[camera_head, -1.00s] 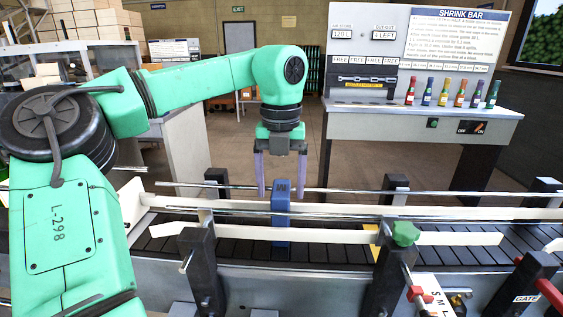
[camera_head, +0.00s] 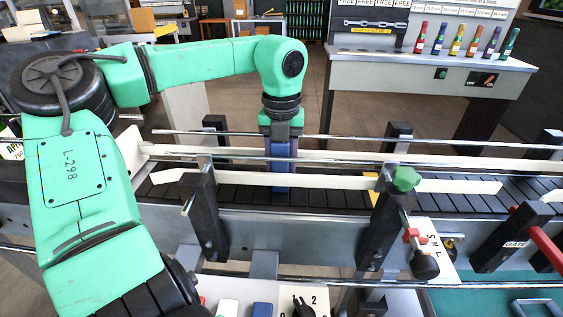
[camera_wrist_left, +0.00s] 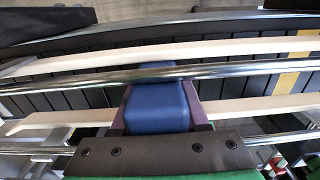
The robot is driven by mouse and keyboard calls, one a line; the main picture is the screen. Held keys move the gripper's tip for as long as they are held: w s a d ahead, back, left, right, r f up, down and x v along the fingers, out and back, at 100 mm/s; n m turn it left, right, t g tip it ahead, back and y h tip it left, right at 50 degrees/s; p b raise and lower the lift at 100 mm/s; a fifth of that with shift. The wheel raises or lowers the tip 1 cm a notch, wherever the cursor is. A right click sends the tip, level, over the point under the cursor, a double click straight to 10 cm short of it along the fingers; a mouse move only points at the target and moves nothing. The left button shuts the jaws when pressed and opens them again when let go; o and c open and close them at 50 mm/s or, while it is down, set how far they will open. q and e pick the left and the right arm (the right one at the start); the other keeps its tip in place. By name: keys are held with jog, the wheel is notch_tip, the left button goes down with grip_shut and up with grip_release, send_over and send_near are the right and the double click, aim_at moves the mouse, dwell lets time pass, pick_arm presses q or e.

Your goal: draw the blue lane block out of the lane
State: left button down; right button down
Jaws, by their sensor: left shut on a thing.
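The blue lane block (camera_head: 281,178) stands on the dark slatted conveyor lane (camera_head: 330,199), between the pale guide rails. My left gripper (camera_head: 281,148) reaches down over the far rails and is shut on the block. My right gripper is not in view.
Pale guide rails (camera_head: 330,181) and metal rods run along both lane sides on dark posts (camera_head: 207,215). A green knob (camera_head: 405,178) tops a near post. A bench with several coloured bottles (camera_head: 467,40) stands behind. The lane right of the block is clear.

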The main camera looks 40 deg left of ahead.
aim_at(281, 146)
pick_arm(q)
jog(key=shift+r+p, duration=1.7)
jog(key=shift+r, duration=0.45)
notch_tip(281, 146, up, 9)
jog(key=p, duration=0.7)
jog(key=shift+f, duration=0.1)
